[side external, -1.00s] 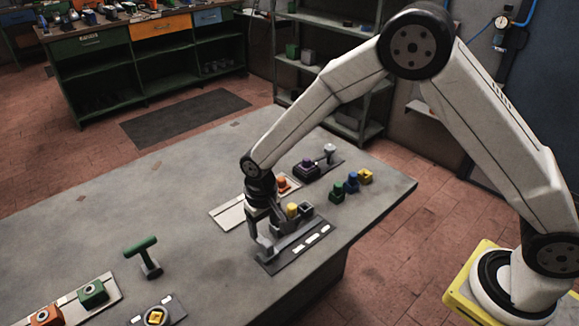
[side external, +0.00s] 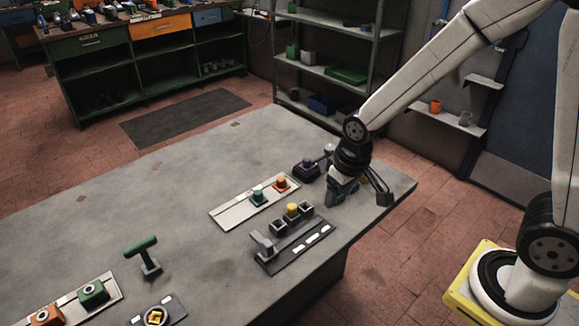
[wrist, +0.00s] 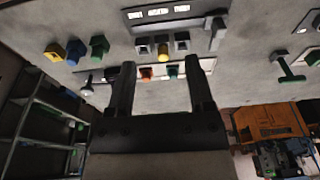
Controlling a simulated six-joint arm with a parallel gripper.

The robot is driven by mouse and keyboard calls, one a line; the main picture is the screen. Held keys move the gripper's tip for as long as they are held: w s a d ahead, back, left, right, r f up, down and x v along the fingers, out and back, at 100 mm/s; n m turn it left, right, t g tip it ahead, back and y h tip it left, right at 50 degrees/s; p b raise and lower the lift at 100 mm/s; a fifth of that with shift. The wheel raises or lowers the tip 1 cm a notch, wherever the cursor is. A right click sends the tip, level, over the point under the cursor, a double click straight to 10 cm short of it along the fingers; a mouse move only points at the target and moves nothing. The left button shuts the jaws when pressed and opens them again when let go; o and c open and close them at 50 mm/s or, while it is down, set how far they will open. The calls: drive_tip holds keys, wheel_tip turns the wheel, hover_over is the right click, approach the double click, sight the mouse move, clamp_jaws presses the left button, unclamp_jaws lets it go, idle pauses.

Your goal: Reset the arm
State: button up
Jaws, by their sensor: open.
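My gripper (side external: 362,196) is at the right end of the table, by the loose blocks, with its fingers apart and nothing between them. In the wrist view my gripper (wrist: 160,75) also shows open and empty. Loose yellow (wrist: 54,51), blue (wrist: 76,50) and green (wrist: 99,46) blocks show in the wrist view; in the side view they are mostly hidden behind my gripper. A dark fixture (side external: 277,262) holds a yellow block (side external: 292,210) between two grey sockets. A light plate (side external: 228,214) carries a teal block (side external: 257,194) and an orange block (side external: 281,184).
A green T-handle (side external: 142,245) stands at the left, near a plate with green (side external: 93,292) and orange blocks. Shelving (side external: 338,75) stands behind the table. The table's middle left is clear.

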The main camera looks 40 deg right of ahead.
drive_tip(key=s+d+r, duration=0.1)
drive_tip(key=s+d, duration=0.2)
drive_tip(key=s, duration=0.3)
drive_tip(key=shift+s+d+t, duration=0.15)
drive_tip(key=shift+d+t, duration=0.1)
drive_tip(key=shift+t, duration=0.15)
